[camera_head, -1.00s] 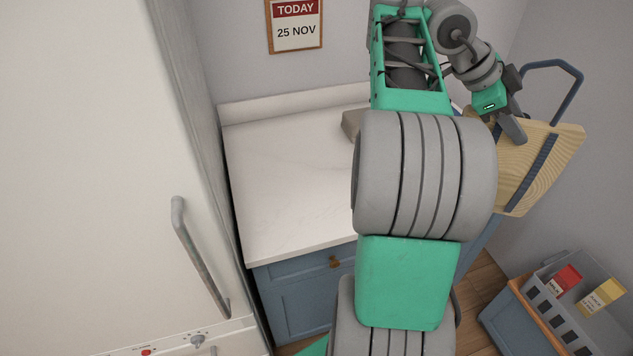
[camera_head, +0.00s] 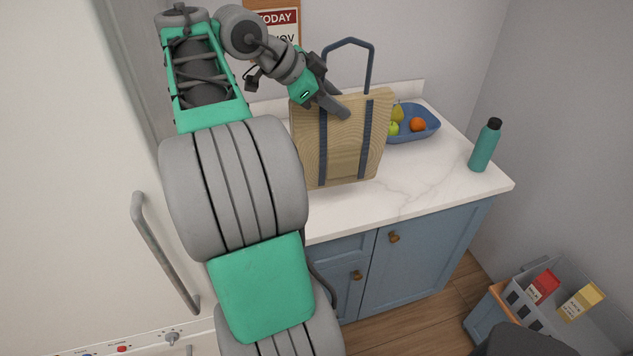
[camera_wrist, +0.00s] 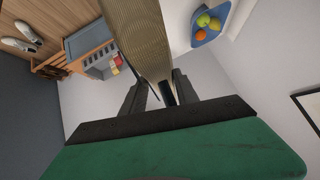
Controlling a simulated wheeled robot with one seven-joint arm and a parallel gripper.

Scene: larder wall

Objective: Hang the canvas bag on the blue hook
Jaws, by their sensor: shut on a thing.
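The canvas bag (camera_head: 342,140) is tan with dark blue straps and a blue handle loop standing up above it. My gripper (camera_head: 343,112) is shut on the bag near its upper edge and holds it upright in front of the worktop. In the wrist view the bag (camera_wrist: 142,35) hangs between the two dark fingers (camera_wrist: 160,95). Whether the bag's bottom touches the worktop, I cannot tell. No blue hook shows in either view.
The white worktop (camera_head: 440,180) bears a blue fruit bowl (camera_head: 428,131) and a teal bottle (camera_head: 484,146). A grey crate (camera_head: 545,312) with cartons stands at lower right. A white appliance (camera_head: 70,150) stands at left.

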